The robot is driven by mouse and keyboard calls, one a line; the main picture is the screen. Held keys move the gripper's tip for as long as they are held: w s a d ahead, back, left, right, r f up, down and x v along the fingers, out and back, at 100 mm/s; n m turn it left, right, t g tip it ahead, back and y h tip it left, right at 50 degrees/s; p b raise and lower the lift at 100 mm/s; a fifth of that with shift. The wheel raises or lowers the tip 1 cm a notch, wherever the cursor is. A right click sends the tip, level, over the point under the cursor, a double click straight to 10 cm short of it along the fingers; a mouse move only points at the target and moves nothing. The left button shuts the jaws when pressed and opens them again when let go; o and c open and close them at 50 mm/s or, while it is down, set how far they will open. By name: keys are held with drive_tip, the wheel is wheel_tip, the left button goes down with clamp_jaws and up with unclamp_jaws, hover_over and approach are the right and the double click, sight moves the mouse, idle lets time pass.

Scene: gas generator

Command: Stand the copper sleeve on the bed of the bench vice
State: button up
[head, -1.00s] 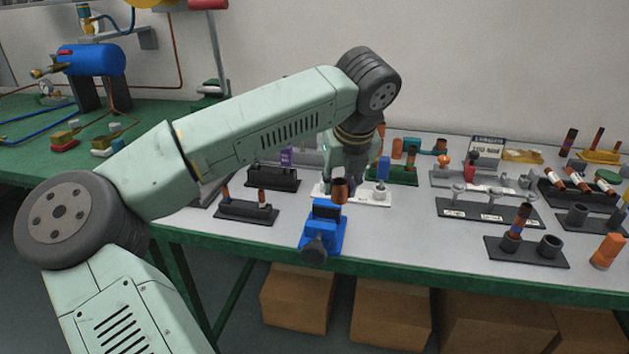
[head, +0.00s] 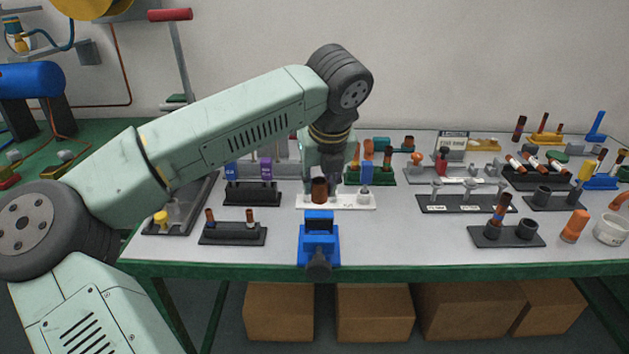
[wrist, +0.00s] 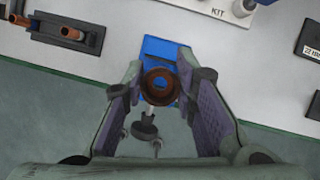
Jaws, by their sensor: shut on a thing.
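The copper sleeve (head: 319,190) is a short brown tube, upright in the head view. In the wrist view the sleeve (wrist: 160,86) shows end-on as a ring between the finger pads. My gripper (head: 328,183) is shut on it and holds it up behind the vice as seen in the head view; the gripper also shows in the wrist view (wrist: 162,88). The blue bench vice (head: 319,247) stands at the table's front edge. In the wrist view the vice (wrist: 160,50) lies below the sleeve, which hides part of it. The exact height gap cannot be told.
A white kit tray (head: 350,202) lies behind the vice. A black holder with two copper pieces (head: 233,235) is to its left, and a dark two-cup holder (head: 507,236) to its right. The grey tabletop beside the vice is clear.

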sight(319, 202)
drive_tip(key=shift+f+b, duration=0.1)
drive_tip(key=shift+b, duration=0.3)
drive_tip(key=shift+f+b, duration=0.1)
drive_tip(key=shift+b, duration=0.2)
wheel_tip(319, 202, down, 4)
drive_tip(key=b, duration=0.4)
drive_tip(key=shift+b, duration=0.7)
idle(0.6)
drive_tip(key=shift+f, duration=0.2)
drive_tip(key=shift+f+b, duration=1.9)
drive_tip(key=shift+b, duration=0.05)
drive_tip(key=o, duration=1)
drive_tip(key=shift+r, duration=0.1)
drive_tip(key=shift+o, duration=0.2)
